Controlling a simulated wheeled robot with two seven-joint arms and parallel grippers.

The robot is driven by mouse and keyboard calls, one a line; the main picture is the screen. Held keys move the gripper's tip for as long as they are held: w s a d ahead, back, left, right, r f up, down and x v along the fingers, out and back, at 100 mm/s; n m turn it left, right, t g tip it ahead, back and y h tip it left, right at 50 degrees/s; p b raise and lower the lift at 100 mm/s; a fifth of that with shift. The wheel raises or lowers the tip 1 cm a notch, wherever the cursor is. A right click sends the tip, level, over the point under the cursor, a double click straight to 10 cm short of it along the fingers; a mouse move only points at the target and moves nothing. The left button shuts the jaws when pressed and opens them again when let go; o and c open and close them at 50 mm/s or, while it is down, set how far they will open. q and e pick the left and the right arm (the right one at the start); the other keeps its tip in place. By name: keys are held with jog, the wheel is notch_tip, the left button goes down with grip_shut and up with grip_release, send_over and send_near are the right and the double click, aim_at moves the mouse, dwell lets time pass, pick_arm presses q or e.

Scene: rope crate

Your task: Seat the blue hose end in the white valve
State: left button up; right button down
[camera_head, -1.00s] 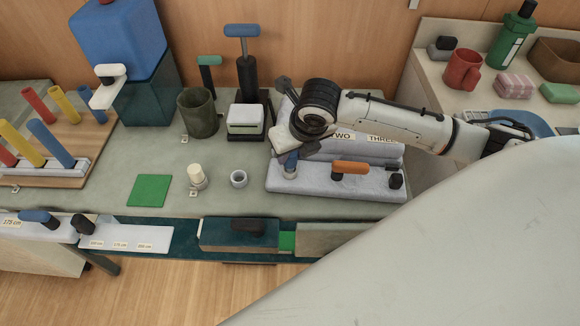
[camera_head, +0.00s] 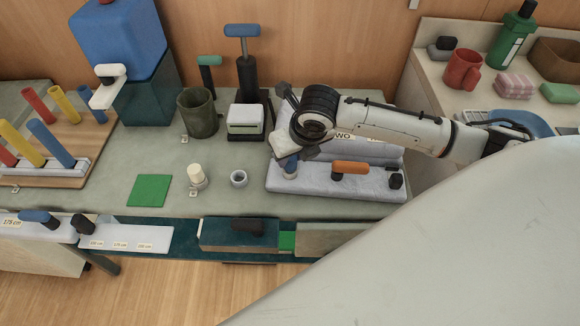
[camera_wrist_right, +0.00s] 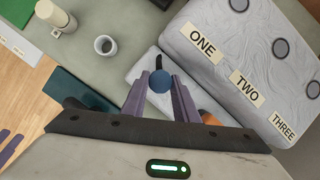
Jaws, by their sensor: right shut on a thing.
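A blue rounded end (camera_wrist_right: 160,82) sits between the two purple fingers of my right gripper (camera_wrist_right: 160,88) in the right wrist view; I take it for the hose end. A cream-white upright cylinder on a pale base (camera_head: 196,176), perhaps the white valve, stands on the table to the left, apart from the gripper. It also shows in the right wrist view (camera_wrist_right: 55,16).
The grey tray (camera_head: 330,187) also holds an orange-topped handle (camera_head: 350,168) and a black knob (camera_head: 395,181). A sloped panel labelled ONE, TWO, THREE (camera_wrist_right: 232,62) stands behind.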

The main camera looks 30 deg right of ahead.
jog(key=shift+f, duration=0.45)
dwell(0.4)
jog(key=c, duration=1.3)
grip_release()
jog(key=shift+r, duration=0.1)
jog(key=v, duration=1)
jog(key=shift+p, duration=0.35)
